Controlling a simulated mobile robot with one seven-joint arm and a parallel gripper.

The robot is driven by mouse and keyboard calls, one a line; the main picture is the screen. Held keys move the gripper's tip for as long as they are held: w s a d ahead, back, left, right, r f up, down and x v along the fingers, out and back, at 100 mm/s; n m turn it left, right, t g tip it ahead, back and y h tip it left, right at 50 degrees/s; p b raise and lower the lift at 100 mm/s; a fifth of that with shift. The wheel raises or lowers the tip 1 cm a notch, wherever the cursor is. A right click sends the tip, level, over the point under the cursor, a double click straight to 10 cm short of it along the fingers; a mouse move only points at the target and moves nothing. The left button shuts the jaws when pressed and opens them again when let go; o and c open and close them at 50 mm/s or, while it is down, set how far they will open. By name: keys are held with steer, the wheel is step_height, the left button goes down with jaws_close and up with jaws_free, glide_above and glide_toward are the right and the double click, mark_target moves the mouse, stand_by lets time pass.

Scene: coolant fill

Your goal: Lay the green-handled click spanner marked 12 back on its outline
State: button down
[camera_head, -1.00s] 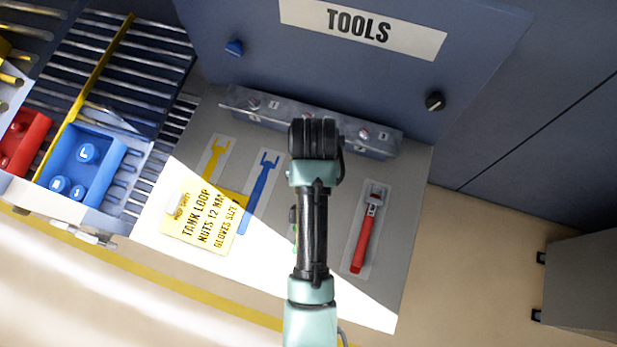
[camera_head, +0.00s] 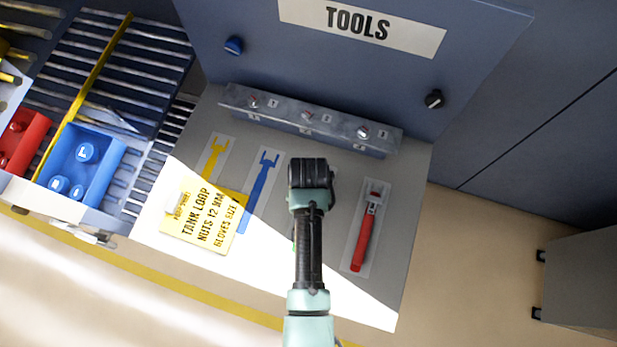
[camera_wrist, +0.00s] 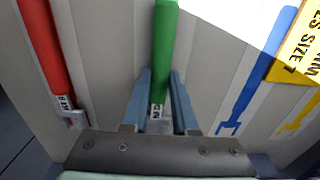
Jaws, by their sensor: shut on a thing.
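The green-handled spanner (camera_wrist: 164,35) is in the middle of the wrist view, its metal head between my fingers. My gripper (camera_wrist: 160,78) is shut on it. Any marking on the head is too small to read. In the head view my own arm hides the gripper and nearly all of the spanner. The grey tool board (camera_head: 335,200) lies beneath. The spanner's outline is hidden under it and my arm, and I cannot tell whether the spanner touches the board.
A red-handled spanner (camera_head: 362,240) lies to the right in the head view. Blue (camera_head: 260,190) and yellow (camera_head: 214,157) spanner outlines are to the left, beside a yellow note (camera_head: 203,220). A metal rail with knobs (camera_head: 290,117) runs behind. A blue bin (camera_head: 105,165) stands far left.

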steer(key=shift+f, duration=0.1)
steer(key=c, duration=0.7)
jaws_free()
